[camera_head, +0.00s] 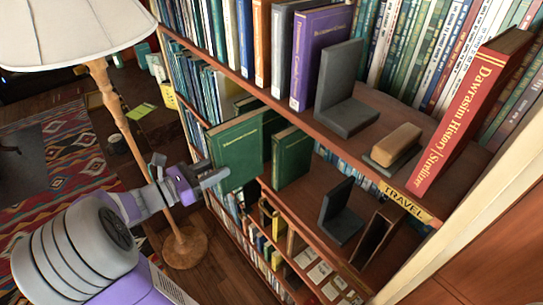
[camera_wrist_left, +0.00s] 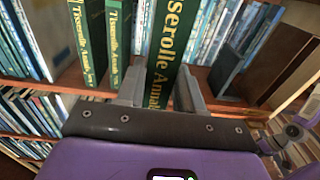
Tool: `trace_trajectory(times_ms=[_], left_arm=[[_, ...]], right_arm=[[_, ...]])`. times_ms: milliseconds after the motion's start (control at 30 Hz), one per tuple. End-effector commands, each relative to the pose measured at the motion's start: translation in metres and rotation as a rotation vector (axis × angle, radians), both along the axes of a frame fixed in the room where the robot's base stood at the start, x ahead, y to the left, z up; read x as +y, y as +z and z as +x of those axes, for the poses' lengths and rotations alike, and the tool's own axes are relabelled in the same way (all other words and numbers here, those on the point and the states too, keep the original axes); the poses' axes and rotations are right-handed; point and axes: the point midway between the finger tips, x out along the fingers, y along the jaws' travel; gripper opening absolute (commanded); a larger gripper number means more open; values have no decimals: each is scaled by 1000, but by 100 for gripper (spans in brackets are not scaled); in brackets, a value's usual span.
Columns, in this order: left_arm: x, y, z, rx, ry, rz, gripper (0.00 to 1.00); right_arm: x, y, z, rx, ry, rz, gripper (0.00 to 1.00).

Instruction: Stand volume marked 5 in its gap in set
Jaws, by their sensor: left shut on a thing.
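A green book (camera_head: 235,155) is clasped by my left gripper (camera_head: 215,178) in the head view, one finger across its lower cover. In the left wrist view the held book (camera_wrist_left: 168,50) stands about upright between the two fingers (camera_wrist_left: 160,93), its spine lettered "Tisserolle Annals". Its volume number is not visible. A second green book (camera_head: 291,155) stands on the middle shelf to the right of the held one. Two matching green volumes, the outer one (camera_wrist_left: 88,45) and the inner one (camera_wrist_left: 118,42), show left of the held book in the wrist view.
A dark bookend (camera_head: 342,212) and a wooden box-like piece (camera_head: 376,238) stand farther right on the middle shelf (camera_head: 310,215). A lamp (camera_head: 105,90) stands at the left.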

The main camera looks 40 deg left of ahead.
Motion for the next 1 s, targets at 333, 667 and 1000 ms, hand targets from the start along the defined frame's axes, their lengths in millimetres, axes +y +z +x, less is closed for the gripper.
trace_trajectory(times_ms=[333,667,1000], left_arm=[[-11,2,90,-4,-6,-1,0],[-19,2,157,-5,-4,-2,0],[-18,-30,161,-4,-1,-2,0]], right_arm=[[0,4,0,-1,0,0,43],[0,7,0,-1,0,0,43],[0,3,0,-1,0,0,43]])
